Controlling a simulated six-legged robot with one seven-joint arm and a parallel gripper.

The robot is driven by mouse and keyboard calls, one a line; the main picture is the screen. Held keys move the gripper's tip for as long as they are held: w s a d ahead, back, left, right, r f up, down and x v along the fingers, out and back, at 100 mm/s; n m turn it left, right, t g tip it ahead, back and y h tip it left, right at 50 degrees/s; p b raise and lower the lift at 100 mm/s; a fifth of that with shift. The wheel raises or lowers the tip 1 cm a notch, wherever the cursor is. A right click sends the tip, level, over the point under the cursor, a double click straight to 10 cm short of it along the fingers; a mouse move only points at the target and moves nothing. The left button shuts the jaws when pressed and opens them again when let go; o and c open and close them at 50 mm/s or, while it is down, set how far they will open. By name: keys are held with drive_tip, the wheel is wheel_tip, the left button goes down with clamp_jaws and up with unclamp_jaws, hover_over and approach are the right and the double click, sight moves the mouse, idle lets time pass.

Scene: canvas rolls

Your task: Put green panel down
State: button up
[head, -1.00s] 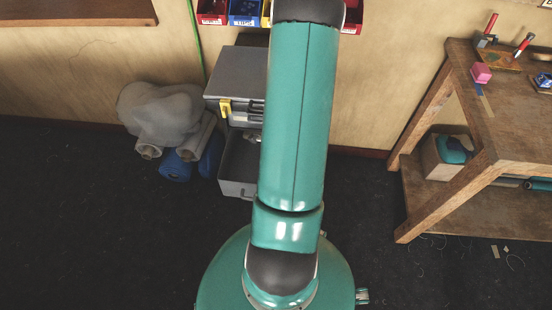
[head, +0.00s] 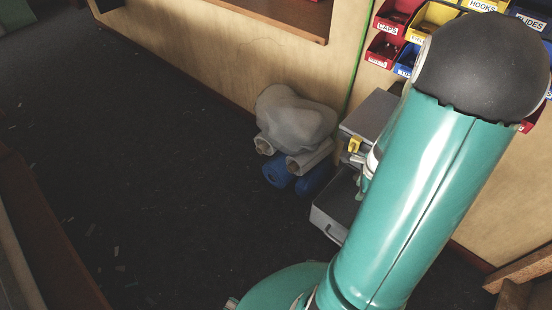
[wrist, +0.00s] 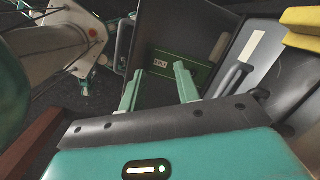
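In the head view my arm hides the gripper and part of the grey drawer unit (head: 368,114). An open grey drawer (head: 330,221) shows low beside my arm.
A grey draped bundle (head: 295,117) lies on pale rolls (head: 308,160) and blue rolls (head: 277,172) left of the drawer unit. Labelled bins (head: 434,16) hang on the wall. A wooden edge (head: 50,245) is at lower left.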

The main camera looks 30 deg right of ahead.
drive_tip(key=w+a+r+n+t, duration=0.1)
drive_tip(key=w+a+r+n, duration=0.2)
drive_tip(key=a+r+n, duration=0.4)
drive_tip(key=w+a+r+n+t, duration=0.1)
drive_tip(key=w+a+r+n, duration=0.4)
drive_tip(key=a+r, duration=0.4)
drive_tip(key=s+a+r+n+t, duration=0.1)
drive_tip(key=s+a+r+n, duration=0.6)
drive_tip(key=a+r+n, duration=0.4)
drive_tip(key=shift+s+a+r+n+t, duration=0.4)
drive_tip(key=shift+a+n, duration=0.25)
drive_tip(key=shift+n, duration=0.45)
drive_tip(key=shift+d, duration=0.1)
